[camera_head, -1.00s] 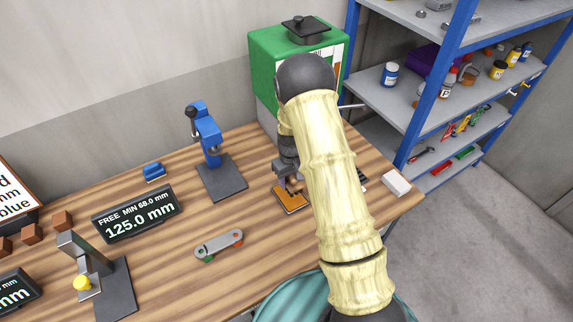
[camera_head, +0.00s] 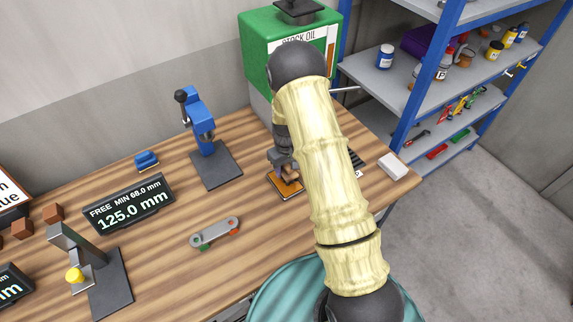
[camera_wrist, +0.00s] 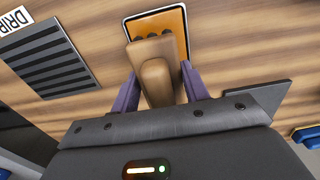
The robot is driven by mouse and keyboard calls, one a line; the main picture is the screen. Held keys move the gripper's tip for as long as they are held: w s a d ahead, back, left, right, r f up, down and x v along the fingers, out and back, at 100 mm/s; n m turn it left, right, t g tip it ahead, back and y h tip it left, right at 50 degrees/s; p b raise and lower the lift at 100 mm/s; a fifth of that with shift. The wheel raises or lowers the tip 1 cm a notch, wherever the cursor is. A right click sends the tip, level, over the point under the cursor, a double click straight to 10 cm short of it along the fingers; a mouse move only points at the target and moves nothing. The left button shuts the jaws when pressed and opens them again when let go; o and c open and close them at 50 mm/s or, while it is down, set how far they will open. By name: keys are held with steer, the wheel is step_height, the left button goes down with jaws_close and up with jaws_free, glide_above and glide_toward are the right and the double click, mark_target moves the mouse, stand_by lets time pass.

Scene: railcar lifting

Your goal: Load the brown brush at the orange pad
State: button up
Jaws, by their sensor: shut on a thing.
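The orange pad (camera_head: 287,191) lies on the wooden bench in front of the green cabinet in the head view. It also shows at the top of the wrist view (camera_wrist: 160,22), with a dark and white border. My gripper (camera_wrist: 156,88) is shut on the brown brush (camera_wrist: 155,62), a tan block between its two purple fingers. The brush's far end overlaps the pad in the wrist view; I cannot tell if it touches it. In the head view my gripper (camera_head: 286,172) is over the pad, and my arm hides part of the area.
A black slotted plate (camera_wrist: 47,60) lies beside the pad. A blue press (camera_head: 203,135) stands to the left, a white block (camera_head: 392,166) to the right. A grey link (camera_head: 215,232) lies nearer. The green cabinet (camera_head: 262,50) stands behind.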

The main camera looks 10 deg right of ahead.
mark_target(285, 175)
steer(key=shift+a+f+b, duration=0.2)
steer(key=shift+f+b, duration=0.15)
steer(key=shift+f, duration=1)
steer(key=shift+f+b, duration=0.4)
steer(key=shift+b, duration=0.05)
steer(key=shift+f, duration=0.2)
stand_by(1.6)
steer(key=shift+s, duration=0.1)
steer(key=shift+r+p, duration=1.85)
steer(key=shift+r, duration=1.75)
steer(key=shift+w, duration=0.2)
